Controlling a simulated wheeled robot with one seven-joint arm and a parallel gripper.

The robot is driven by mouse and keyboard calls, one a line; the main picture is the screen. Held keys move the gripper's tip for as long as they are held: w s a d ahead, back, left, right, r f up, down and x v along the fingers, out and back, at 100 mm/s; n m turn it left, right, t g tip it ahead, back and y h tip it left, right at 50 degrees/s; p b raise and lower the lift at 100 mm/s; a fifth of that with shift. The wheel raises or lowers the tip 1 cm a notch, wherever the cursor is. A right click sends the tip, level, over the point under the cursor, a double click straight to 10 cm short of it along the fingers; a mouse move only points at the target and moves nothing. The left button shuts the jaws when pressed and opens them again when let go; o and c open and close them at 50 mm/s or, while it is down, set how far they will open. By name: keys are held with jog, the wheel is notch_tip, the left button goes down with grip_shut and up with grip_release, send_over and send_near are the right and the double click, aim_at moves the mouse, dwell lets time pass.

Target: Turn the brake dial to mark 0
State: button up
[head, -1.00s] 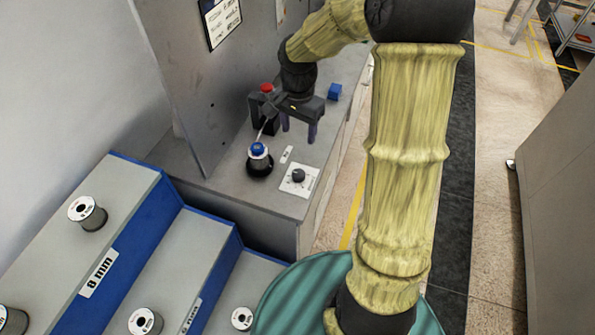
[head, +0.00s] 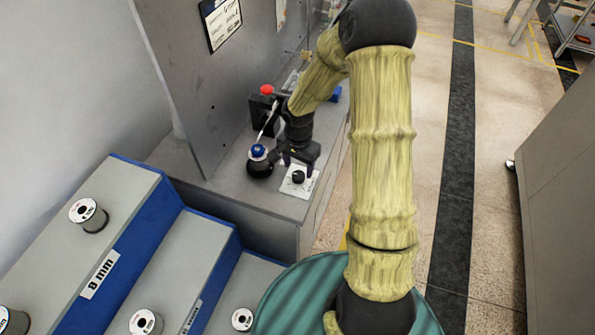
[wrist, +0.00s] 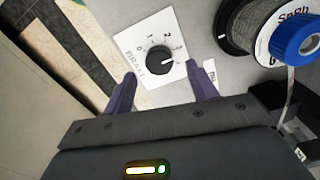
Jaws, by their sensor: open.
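The brake dial is a black round knob (wrist: 159,60) on a white plate (wrist: 140,72) with numbers around it and a BRAKE label. Its white pointer line points to the right in the wrist view, toward the high-number side, away from the 0 at left. The dial (head: 298,177) also shows in the head view, on the grey bench top. My gripper (wrist: 162,88) is open and empty. Its two purple fingers stand apart, on either side of the dial's lower edge in the wrist view, without visible contact. In the head view my gripper (head: 299,158) is just behind and above the dial.
A spool with a blue cap (head: 259,160) stands close left of the dial; it also shows in the wrist view (wrist: 292,38). A red button (head: 266,90) on a dark box is behind. A grey upright panel (head: 195,90) bounds the left. Stepped spool racks (head: 120,225) are in front.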

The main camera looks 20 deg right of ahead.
aim_at(298, 174)
jog(key=shift+f, duration=1.75)
jog(key=shift+c, duration=0.4)
jog(key=c, duration=0.9)
